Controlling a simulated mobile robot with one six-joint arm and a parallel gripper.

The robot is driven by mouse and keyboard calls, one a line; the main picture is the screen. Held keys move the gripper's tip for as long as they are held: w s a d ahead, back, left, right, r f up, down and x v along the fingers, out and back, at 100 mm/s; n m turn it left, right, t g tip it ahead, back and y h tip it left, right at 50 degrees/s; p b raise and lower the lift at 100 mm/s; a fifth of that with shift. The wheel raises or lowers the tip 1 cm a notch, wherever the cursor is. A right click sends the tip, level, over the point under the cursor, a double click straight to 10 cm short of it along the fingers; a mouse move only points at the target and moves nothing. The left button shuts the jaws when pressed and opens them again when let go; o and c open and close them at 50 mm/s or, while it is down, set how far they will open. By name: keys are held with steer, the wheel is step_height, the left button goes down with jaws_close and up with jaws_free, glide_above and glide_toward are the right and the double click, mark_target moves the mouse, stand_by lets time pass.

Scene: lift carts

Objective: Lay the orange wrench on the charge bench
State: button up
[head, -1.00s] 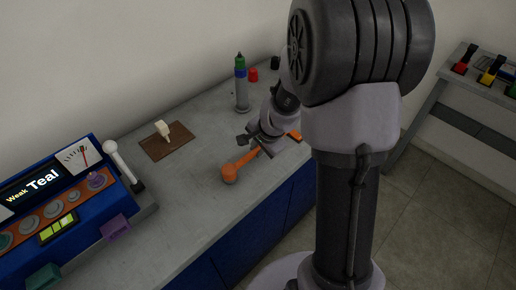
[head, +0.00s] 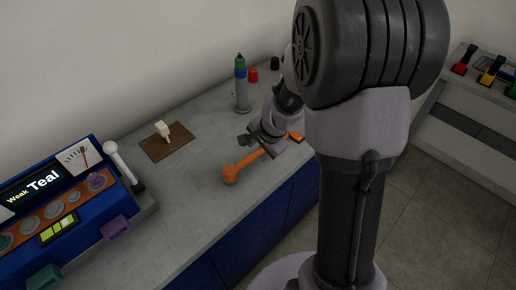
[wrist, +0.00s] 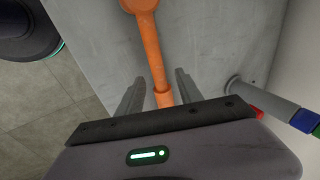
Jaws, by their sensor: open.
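The orange wrench (head: 245,163) lies on the grey top of a blue-fronted bench, near its front edge. Its rounded end points left in the head view, and part of its length is hidden by my gripper. In the wrist view the wrench handle (wrist: 151,55) runs between my gripper's open fingers (wrist: 158,97), with a gap on either side. My gripper (head: 261,143) is low over the wrench in the head view. I cannot tell which surface is the charge bench.
A grey tube with green and blue bands (head: 241,85) stands behind my gripper, near a red cap (head: 253,75). A brown board (head: 167,142) with a pale piece lies left. A blue console (head: 60,200) fills the bench's left end. Another bench (head: 470,110) stands right.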

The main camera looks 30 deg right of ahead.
steer(key=p+v, duration=0.6)
steer(key=v, duration=0.9)
steer(key=shift+r+p, duration=0.3)
steer(key=shift+p, duration=0.1)
